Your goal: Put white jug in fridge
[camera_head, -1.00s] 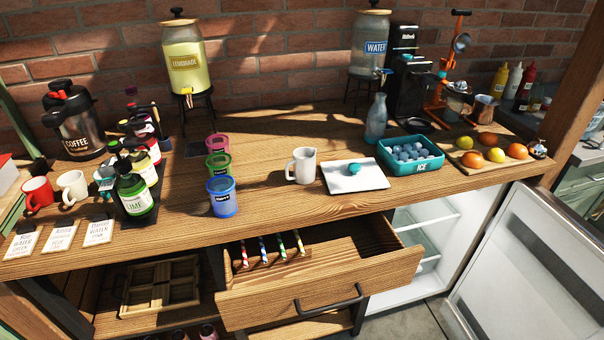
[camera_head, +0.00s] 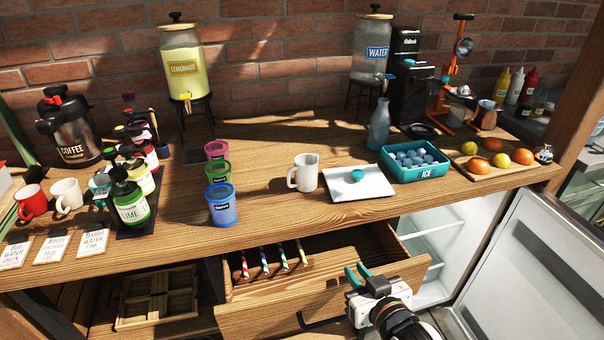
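The white jug (camera_head: 307,173) stands upright on the wooden counter (camera_head: 270,198), between the blue cup and a white board. Its handle points left. The fridge (camera_head: 434,240) is below the counter at the right. Its door (camera_head: 535,275) stands open and the white shelves inside show. My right gripper (camera_head: 357,275) is in front of the open drawer, below and in front of the jug and apart from it. Its teal fingers look spread with nothing between them. My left gripper is out of view.
An open drawer (camera_head: 330,285) with several striped straws juts out below the jug. A white board (camera_head: 357,184) with a teal object and a teal ice bin (camera_head: 413,160) stand right of the jug. Colored cups (camera_head: 221,204) stand left of it.

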